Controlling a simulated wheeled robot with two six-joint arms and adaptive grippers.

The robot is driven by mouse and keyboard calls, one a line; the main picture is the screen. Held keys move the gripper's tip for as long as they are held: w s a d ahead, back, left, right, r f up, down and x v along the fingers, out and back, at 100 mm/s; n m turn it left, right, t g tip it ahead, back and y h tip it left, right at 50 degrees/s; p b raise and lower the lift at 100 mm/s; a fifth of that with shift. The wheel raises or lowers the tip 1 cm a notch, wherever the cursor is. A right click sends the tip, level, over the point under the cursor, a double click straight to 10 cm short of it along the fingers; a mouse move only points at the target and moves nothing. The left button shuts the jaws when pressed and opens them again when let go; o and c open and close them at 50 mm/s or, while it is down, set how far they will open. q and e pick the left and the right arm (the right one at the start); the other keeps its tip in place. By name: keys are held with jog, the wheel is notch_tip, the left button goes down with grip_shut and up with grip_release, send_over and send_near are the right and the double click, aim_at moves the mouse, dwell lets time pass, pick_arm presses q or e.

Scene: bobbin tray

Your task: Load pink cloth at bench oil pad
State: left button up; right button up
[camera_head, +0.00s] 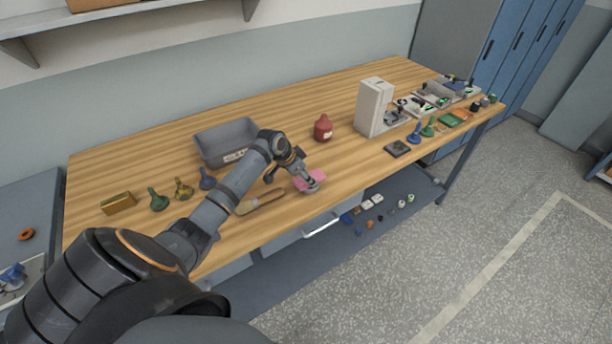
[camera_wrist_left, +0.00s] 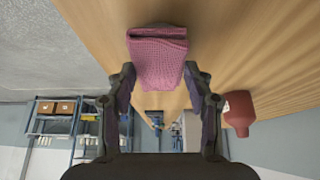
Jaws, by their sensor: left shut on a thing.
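The pink cloth (camera_head: 317,175) is a small folded pad near the front edge of the wooden bench, partly hidden by my left gripper (camera_head: 309,181). In the left wrist view the cloth (camera_wrist_left: 157,58) sits between the two fingertips of my left gripper (camera_wrist_left: 160,78), which is shut on it. I cannot tell whether the cloth touches the bench top. A small dark square pad (camera_head: 398,148), perhaps the oil pad, lies on the bench to the right, apart from the gripper. My right gripper is not in view.
A red bottle (camera_head: 323,129) stands behind the gripper. A grey bin (camera_head: 222,139) is to the left and a wood-handled brush (camera_head: 259,202) lies at the front. A light grey machine (camera_head: 373,106) stands behind the dark pad. Blue (camera_head: 414,134) and green (camera_head: 428,128) bobbin-like pieces stand right of it.

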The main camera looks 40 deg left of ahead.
pick_arm(q)
jog(key=shift+f, duration=0.4)
jog(key=shift+s+f, duration=0.1)
dwell(1.6)
notch_tip(320, 180, up, 7)
jog(key=p, duration=0.7)
dwell(0.4)
